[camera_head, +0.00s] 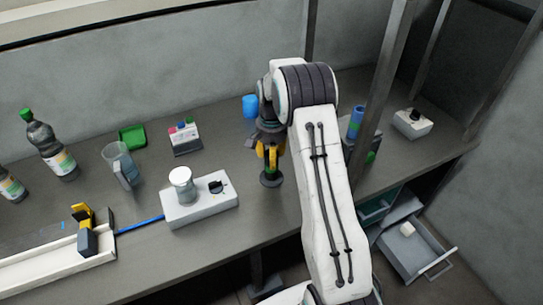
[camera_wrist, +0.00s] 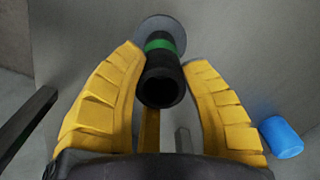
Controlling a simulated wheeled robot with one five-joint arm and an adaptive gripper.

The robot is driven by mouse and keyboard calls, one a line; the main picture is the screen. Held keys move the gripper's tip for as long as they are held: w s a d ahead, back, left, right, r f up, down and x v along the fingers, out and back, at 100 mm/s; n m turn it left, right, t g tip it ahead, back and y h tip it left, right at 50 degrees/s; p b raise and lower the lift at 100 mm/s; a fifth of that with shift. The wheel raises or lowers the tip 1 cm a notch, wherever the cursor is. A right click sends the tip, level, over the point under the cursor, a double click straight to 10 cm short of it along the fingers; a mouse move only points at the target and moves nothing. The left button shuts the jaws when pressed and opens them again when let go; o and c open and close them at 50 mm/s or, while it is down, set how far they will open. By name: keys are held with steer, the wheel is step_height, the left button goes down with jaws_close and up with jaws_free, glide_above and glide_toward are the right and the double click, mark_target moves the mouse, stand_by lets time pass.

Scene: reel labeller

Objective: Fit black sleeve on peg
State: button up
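My gripper (camera_head: 268,152) points down at the worktop, to the left of my white arm. In the wrist view its two yellow fingers (camera_wrist: 166,62) lie along both sides of the black sleeve (camera_wrist: 162,82) and appear to touch it. The sleeve's hollow end faces the wrist camera. Beyond it show a green band (camera_wrist: 165,43) and a round grey disc (camera_wrist: 161,25), in line with the sleeve. In the head view a dark round base (camera_head: 270,178) shows just under the fingers. I cannot tell whether the sleeve sits around a peg or only stands above this base.
A blue cylinder (camera_head: 250,105) stands close behind my gripper. A metal post (camera_head: 375,100) and a blue-and-green cylinder (camera_head: 356,121) stand to the right.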

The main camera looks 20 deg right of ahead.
steer(key=o, duration=0.4)
step_height(320, 180, up, 12)
stand_by(0.7)
stand_by(0.5)
